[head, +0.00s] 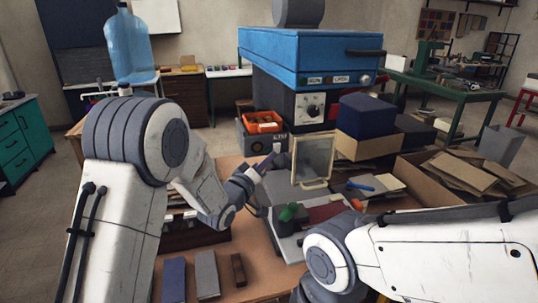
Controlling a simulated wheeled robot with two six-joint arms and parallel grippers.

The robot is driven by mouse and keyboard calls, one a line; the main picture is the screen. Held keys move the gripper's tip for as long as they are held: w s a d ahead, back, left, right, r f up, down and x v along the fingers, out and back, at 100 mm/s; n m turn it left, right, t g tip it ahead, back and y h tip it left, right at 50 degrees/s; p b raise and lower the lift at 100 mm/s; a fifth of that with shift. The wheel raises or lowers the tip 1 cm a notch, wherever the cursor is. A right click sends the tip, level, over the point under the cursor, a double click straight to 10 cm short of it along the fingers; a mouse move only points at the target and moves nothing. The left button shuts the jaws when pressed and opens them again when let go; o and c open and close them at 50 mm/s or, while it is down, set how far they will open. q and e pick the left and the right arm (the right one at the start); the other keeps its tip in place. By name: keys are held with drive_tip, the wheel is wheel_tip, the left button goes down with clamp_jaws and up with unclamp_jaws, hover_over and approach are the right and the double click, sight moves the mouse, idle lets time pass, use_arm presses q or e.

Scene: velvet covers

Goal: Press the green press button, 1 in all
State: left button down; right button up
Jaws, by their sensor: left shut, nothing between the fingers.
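The green press button (289,212) sits at the left front of a low grey machine box (290,245) on the table. My left gripper (268,163) is behind and above the green button, to the left of a clear framed guard panel (313,160). It is apart from the button in the picture, small and dark, shut with nothing in it. My right arm comes in from the right in front of the box and hides part of it. My right gripper does not show.
An orange-red knob (357,204) shows right of the green button. A large blue press (310,58) stands behind. A cardboard box of boards (460,178) is at right, a dark blue block (368,116) behind it. Dark and grey cloth-like pieces (206,275) lie at front left.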

use_arm(q)
drive_tip(key=shift+s, duration=0.15)
drive_tip(key=shift+s+d+b, duration=0.25)
drive_tip(key=shift+s+d, duration=0.05)
drive_tip(key=shift+s, duration=0.5)
drive_tip(key=shift+s+d+b, duration=0.25)
drive_tip(key=shift+s, duration=0.5)
drive_tip(key=shift+s+d+b, duration=0.25)
drive_tip(key=shift+s+d, duration=0.05)
drive_tip(key=shift+s, duration=0.5)
